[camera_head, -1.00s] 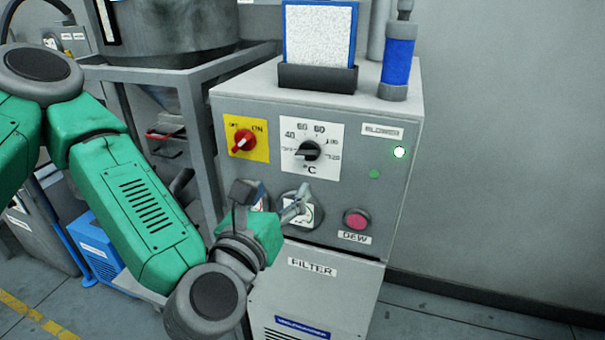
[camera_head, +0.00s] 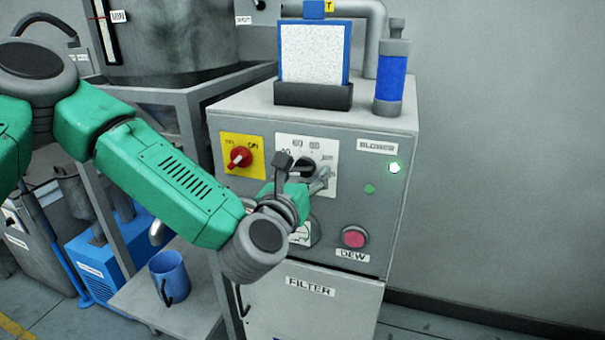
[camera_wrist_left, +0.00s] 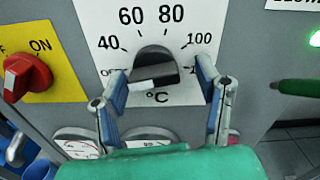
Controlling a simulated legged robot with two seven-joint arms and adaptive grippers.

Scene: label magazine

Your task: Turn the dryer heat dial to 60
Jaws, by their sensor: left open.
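The heat dial (camera_wrist_left: 156,62) is a black knob on a white plate (camera_wrist_left: 90,18) marked 40, 60, 80, 100 and °C. In the wrist view its pale strip lies at the lower left, seemingly towards the OFF mark. My left gripper (camera_head: 304,172) is open in front of the dial (camera_head: 312,163). In the left wrist view the open left gripper (camera_wrist_left: 159,75) has one finger on each side of the knob, with gaps to it. I cannot tell how far the fingertips are from the panel. My right gripper is not in view.
The dryer cabinet (camera_head: 230,185) also carries a red switch on a yellow plate (camera_head: 240,157) left of the dial, gauges below, a red DEW button (camera_head: 353,237) and a lit green BLOWER lamp (camera_head: 394,168). A blue cup (camera_head: 170,277) stands on a low shelf at left.

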